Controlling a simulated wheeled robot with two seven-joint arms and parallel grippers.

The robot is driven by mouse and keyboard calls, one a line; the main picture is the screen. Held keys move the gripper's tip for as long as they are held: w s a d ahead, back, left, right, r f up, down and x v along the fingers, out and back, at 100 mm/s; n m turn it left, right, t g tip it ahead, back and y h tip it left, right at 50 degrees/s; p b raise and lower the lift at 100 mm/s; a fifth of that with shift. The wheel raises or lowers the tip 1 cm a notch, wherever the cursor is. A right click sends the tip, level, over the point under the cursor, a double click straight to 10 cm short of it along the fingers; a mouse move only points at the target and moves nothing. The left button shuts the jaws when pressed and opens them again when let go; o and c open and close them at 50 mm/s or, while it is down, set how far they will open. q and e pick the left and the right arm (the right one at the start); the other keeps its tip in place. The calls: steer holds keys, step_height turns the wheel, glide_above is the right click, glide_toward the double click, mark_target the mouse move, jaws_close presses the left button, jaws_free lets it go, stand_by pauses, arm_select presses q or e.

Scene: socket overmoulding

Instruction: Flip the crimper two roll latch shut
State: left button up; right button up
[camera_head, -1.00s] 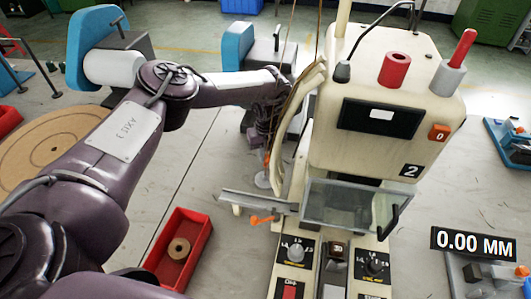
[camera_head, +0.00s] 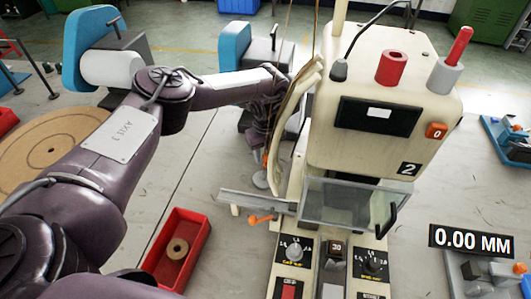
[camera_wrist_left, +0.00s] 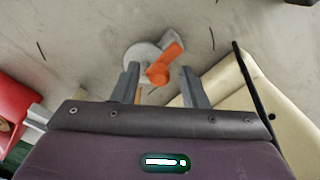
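Crimper two (camera_head: 325,155), a cream machine marked 2, stands right of centre in the head view. My left gripper (camera_head: 258,140) points down at its left side, partly hidden by the curved cream part. In the left wrist view my left gripper (camera_wrist_left: 160,86) is open. An orange lever (camera_wrist_left: 160,66) on a grey round base (camera_wrist_left: 143,54) shows between and just beyond its fingertips; it may be the roll latch. Contact with the fingers cannot be told. In the head view a grey disc (camera_head: 261,180) shows below the gripper. My right gripper is not in view.
A clear guard (camera_head: 345,203) with a black handle covers the machine's front. A grey bar (camera_head: 250,200) with an orange handle (camera_head: 261,219) sticks out to its left. A red bin (camera_head: 195,222) holds a tan ring. A readout shows 0.00 MM.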

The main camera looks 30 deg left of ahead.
arm_select(q)
steer(key=shift+r+b, duration=0.75)
steer(key=shift+r, duration=3.15)
